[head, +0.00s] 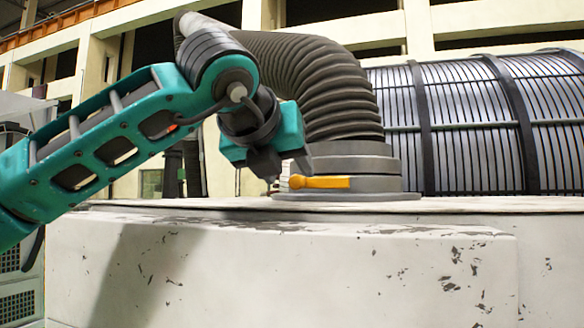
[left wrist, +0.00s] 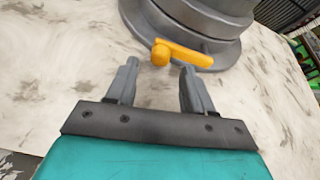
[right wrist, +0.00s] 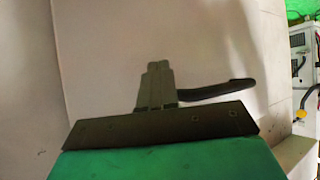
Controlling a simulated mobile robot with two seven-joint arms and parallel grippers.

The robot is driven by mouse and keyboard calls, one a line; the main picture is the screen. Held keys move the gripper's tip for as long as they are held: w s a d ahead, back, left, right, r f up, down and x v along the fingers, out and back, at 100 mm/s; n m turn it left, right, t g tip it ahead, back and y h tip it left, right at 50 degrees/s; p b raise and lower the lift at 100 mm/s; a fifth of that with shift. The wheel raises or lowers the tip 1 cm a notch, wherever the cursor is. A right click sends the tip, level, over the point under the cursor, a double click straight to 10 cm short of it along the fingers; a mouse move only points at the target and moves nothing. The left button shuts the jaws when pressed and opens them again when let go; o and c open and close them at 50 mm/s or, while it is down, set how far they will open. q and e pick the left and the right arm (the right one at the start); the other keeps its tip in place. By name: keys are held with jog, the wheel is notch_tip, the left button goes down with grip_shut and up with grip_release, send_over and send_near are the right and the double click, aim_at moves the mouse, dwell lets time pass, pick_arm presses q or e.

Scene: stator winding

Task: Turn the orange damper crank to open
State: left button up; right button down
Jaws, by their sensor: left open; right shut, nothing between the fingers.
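The orange damper crank (head: 320,182) sits on the side of the grey round duct collar (head: 352,166), its arm lying roughly level with a rounded knob at its left end. In the left wrist view the crank (left wrist: 184,54) lies just beyond the fingertips, with its knob between the lines of the two fingers. My left gripper (head: 270,176) is beside the knob end, in front of the collar. It is open and empty, and it shows in the left wrist view (left wrist: 160,72). My right gripper (right wrist: 157,70) is shut and empty, away from the crank, and is not in the head view.
A ribbed dark hose (head: 318,85) rises from the collar and bends left. A slatted cylinder (head: 470,125) stands to the right. The worn white housing top (left wrist: 60,60) is clear around the collar. A pale wall fills much of the right wrist view, with a dark curved handle-like bar (right wrist: 218,90) beside the fingers.

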aim_at(295, 180)
pick_arm(q)
jog(key=shift+p+x, duration=0.3)
jog(key=shift+x, duration=1.35)
grip_shut()
